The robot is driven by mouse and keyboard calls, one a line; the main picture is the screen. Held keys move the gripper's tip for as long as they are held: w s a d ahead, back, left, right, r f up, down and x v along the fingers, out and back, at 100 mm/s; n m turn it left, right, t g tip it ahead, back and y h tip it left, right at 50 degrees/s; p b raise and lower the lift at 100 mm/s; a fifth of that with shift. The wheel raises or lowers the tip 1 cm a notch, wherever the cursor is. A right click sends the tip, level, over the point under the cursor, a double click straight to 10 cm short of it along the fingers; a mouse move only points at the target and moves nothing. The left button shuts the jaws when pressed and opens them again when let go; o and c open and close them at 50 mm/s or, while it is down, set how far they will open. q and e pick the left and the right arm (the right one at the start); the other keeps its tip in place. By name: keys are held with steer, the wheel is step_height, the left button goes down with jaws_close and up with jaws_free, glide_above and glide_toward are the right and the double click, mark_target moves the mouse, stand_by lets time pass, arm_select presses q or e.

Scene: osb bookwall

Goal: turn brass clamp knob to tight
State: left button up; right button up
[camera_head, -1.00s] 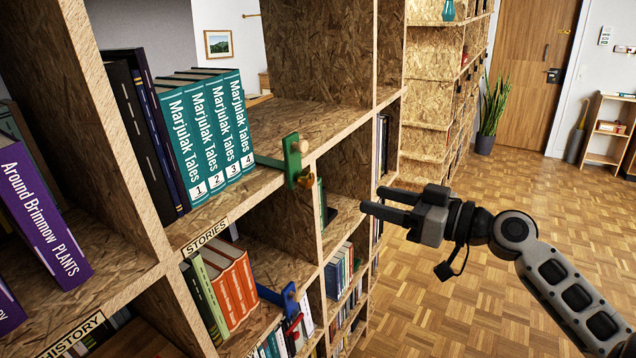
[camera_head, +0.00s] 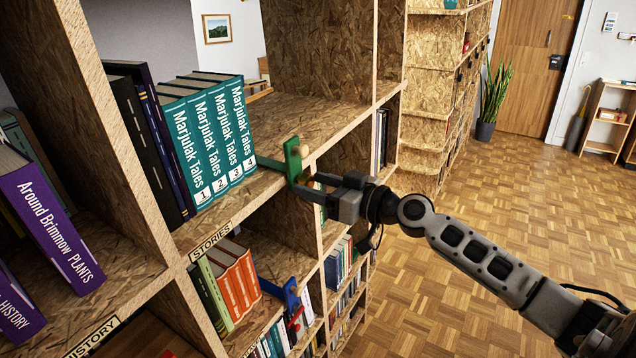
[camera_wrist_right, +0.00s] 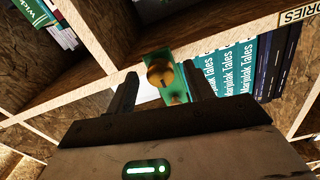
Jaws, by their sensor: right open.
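The brass clamp knob (camera_wrist_right: 159,74) sits on the green clamp (camera_head: 292,158), which is fixed at the front edge of the shelf beside the teal books. In the right wrist view the green clamp (camera_wrist_right: 178,92) shows behind the knob. My right gripper (camera_head: 308,183) is open, its fingers pointing at the knob. In the wrist view its two fingertips stand to either side of the knob, with gaps visible; I cannot tell how deep the knob lies between them. In the head view the gripper mostly hides the knob. My left gripper is not in view.
Teal Marjulak Tales books (camera_head: 207,133) stand left of the clamp. A blue clamp with a red part (camera_head: 290,300) is on the shelf below, near orange books (camera_head: 235,280). Shelf uprights are close to the gripper. The wooden floor (camera_head: 480,210) at right is free.

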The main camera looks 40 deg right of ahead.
steer(key=c, duration=1)
steer(key=shift+o, duration=0.2)
